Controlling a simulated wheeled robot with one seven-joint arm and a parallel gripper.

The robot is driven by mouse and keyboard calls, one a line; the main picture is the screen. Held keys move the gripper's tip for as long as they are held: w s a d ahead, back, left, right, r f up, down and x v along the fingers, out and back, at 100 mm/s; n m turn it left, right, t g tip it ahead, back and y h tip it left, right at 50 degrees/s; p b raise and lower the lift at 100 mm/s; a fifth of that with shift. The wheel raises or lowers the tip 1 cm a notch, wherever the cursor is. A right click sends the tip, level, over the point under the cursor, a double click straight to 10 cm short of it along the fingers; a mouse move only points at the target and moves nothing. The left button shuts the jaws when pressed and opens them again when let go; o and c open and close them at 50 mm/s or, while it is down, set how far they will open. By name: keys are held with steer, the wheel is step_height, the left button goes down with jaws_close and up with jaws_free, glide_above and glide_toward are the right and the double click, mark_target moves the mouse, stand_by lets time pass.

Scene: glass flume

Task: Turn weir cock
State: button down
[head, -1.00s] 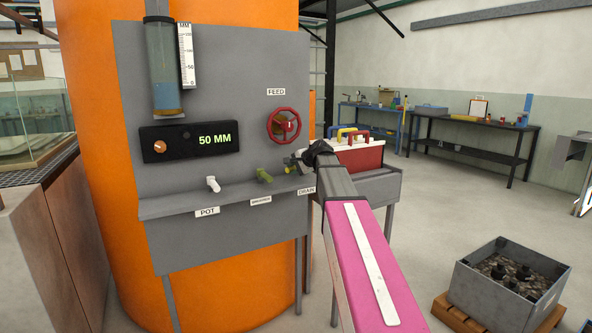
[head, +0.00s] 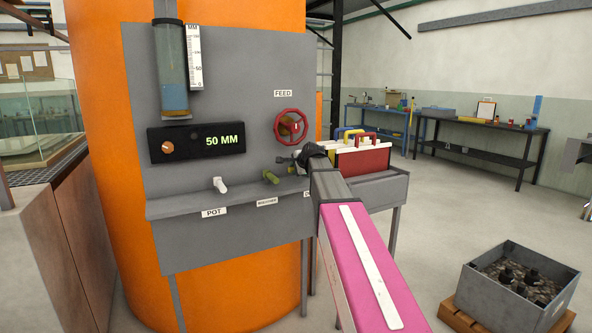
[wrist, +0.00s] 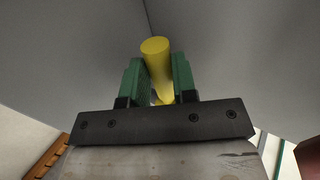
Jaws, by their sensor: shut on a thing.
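My gripper (wrist: 157,78) has its green jaws shut on a yellow cylindrical handle (wrist: 155,48), which stands up between them in the wrist view. In the head view my gripper (head: 287,160) is at the right end of the grey panel's ledge, below the red feed wheel. My wrist hides most of the yellow cock there. A green cock (head: 270,177) is just left of my gripper, above a label too small to read. A white cock (head: 220,185) is further left, above the POT label. I cannot read the word weir on any label.
The red feed wheel (head: 292,127) is close above my gripper. A black display box (head: 197,142) reads 50 MM. A bench with a red box (head: 362,160) stands right of the panel. A grey bin of stones (head: 510,287) is on the floor at right.

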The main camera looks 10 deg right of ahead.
steer(key=c, duration=0.9)
jaws_free()
steer(key=v, duration=1)
steer(key=shift+s+r, duration=0.25)
steer(key=shift+s, duration=0.05)
steer(key=shift+d, duration=0.1)
